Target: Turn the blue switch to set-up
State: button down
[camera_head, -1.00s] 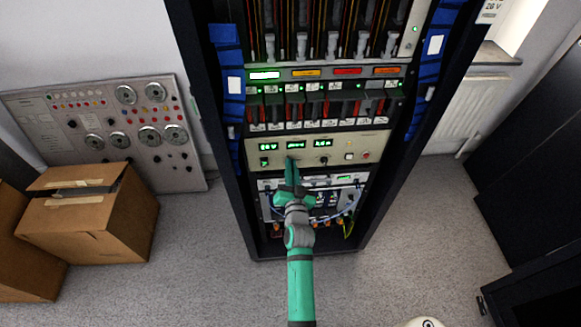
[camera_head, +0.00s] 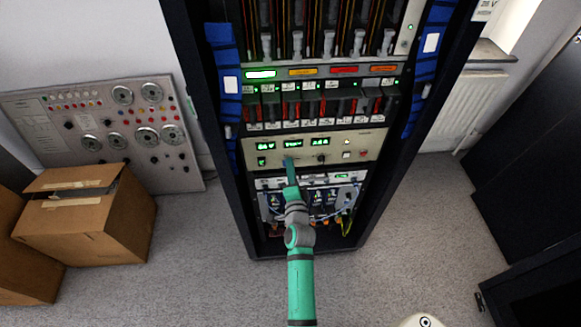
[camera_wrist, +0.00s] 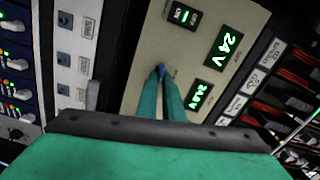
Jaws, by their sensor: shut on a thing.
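The blue switch (camera_wrist: 162,70) is a small knob on the beige panel (camera_wrist: 190,40) of the rack. In the wrist view my gripper (camera_wrist: 162,80) has its two green fingertips closed on it, hiding most of it. The head view shows my gripper (camera_head: 289,168) reaching the panel just below the green displays, with the switch too small and covered to make out its setting.
The tall dark rack (camera_head: 230,180) holds rows of modules above the panel and blue cables below. A black knob (camera_head: 321,158) sits right of my gripper. An open cardboard box (camera_head: 85,220) and a grey dial panel (camera_head: 185,180) stand to the left.

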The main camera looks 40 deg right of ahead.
jog(key=shift+s+f+m, duration=0.1)
jog(key=shift+f+m, duration=0.05)
jog(key=shift+m, duration=0.95)
jog(key=c, duration=1.9)
grip_release()
jog(key=v, duration=1.1)
jog(key=shift+d, duration=0.15)
